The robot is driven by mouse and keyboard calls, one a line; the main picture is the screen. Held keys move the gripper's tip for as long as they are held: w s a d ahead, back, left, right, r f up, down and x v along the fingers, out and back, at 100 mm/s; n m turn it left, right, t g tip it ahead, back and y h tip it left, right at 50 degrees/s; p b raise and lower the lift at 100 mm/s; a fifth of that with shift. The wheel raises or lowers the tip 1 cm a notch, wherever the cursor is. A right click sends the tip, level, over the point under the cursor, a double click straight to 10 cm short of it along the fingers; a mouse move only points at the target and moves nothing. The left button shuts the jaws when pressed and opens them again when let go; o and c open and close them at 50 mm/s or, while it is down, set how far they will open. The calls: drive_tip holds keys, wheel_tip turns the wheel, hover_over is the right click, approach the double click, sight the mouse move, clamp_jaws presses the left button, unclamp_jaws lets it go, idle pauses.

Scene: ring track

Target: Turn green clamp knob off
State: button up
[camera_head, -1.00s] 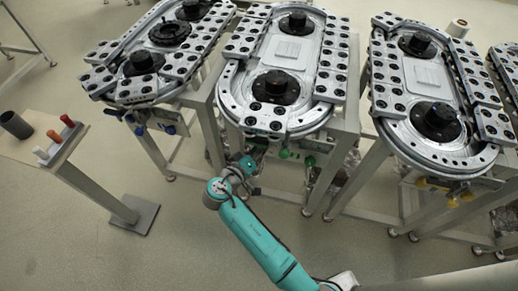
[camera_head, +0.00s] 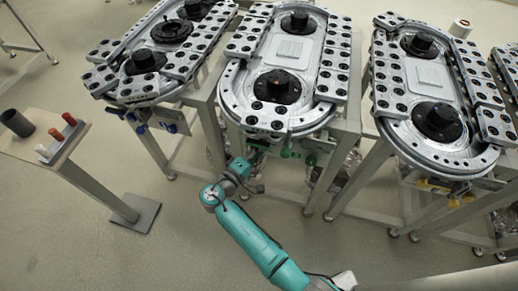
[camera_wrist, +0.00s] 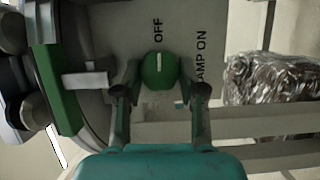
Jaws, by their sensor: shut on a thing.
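The green clamp knob (camera_wrist: 158,71) is in the upper middle of the wrist view, on a grey panel (camera_wrist: 112,28). The white line on the knob points up the picture, toward the printed word OFF (camera_wrist: 158,30). "CLAMP ON", partly hidden, is printed to the right. My gripper (camera_wrist: 163,85) has one finger on each side of the knob and is shut on it. In the head view my wrist (camera_head: 240,170) is at the front edge of the middle ring track (camera_head: 228,92), where the track hides the fingers and this knob.
Other green knobs (camera_head: 286,154) sit to the right under the same track. Table legs (camera_head: 212,130) stand close to my wrist. A stand with coloured pegs (camera_head: 68,119) is at the left. The floor between the stand and the tracks is clear. Crumpled wrapped material (camera_wrist: 270,77) lies right of the knob.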

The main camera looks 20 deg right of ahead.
idle(0.4)
drive_tip(key=o, duration=1.1)
drive_tip(key=shift+o, duration=0.2)
drive_tip(key=shift+a, duration=0.1)
drive_tip(key=v, duration=1.2)
drive_tip(key=shift+f, duration=0.15)
